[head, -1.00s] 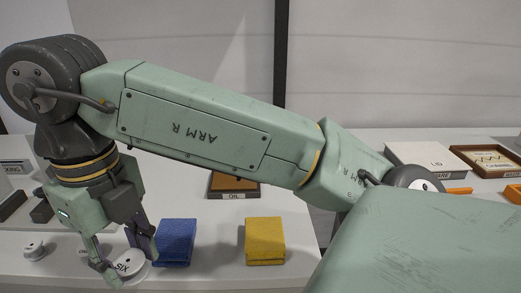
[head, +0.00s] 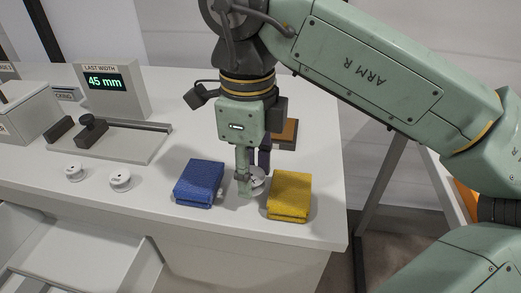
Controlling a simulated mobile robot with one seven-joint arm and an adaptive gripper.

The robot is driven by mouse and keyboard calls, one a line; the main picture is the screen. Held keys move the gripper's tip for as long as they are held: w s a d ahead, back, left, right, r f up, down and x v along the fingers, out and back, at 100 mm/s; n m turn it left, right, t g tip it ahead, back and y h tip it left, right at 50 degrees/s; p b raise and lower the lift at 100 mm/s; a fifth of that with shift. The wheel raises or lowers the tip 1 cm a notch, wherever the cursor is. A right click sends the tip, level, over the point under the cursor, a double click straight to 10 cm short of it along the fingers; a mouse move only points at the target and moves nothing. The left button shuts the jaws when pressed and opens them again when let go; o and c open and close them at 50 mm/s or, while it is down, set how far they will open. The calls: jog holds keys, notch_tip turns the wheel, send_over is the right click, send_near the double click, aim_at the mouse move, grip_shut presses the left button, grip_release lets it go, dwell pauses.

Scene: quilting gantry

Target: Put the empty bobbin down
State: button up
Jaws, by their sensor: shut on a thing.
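My gripper (head: 252,182) points down over the white table (head: 130,215), between a folded blue cloth (head: 200,182) and a folded yellow cloth (head: 290,196). It is shut on a white bobbin (head: 258,178), which is tilted and partly hidden by the fingers. I cannot tell whether the bobbin touches the table. Whether any thread is on it does not show. Two other white bobbins stand on the table to the left, one (head: 74,172) further left and one (head: 120,180) nearer the blue cloth.
A grey display block (head: 125,90) reading "LAST WIDTH 45 mm" stands at the back left, behind a grey slide gauge (head: 120,143). An orange-brown block (head: 284,133) is partly hidden behind my gripper. The table's right edge lies just beyond the yellow cloth.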

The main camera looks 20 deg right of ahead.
jog(key=w+d, duration=0.1)
jog(key=w, duration=0.1)
jog(key=w+d+p, duration=0.1)
jog(key=w+d, duration=0.2)
jog(key=shift+w+f, duration=0.25)
jog(key=shift+w, duration=0.05)
jog(key=shift+w+d+p, duration=0.3)
jog(key=shift+w+p, duration=0.15)
jog(key=shift+p, duration=0.05)
notch_tip(320, 180, down, 4)
jog(key=shift+r+p, duration=0.25)
jog(key=shift+p, duration=0.2)
jog(key=shift+f, duration=0.1)
jog(key=shift+f, duration=0.15)
jog(key=shift+f+b, duration=0.1)
jog(key=shift+b, duration=0.2)
jog(key=o, duration=0.9)
jog(key=shift+c, duration=0.2)
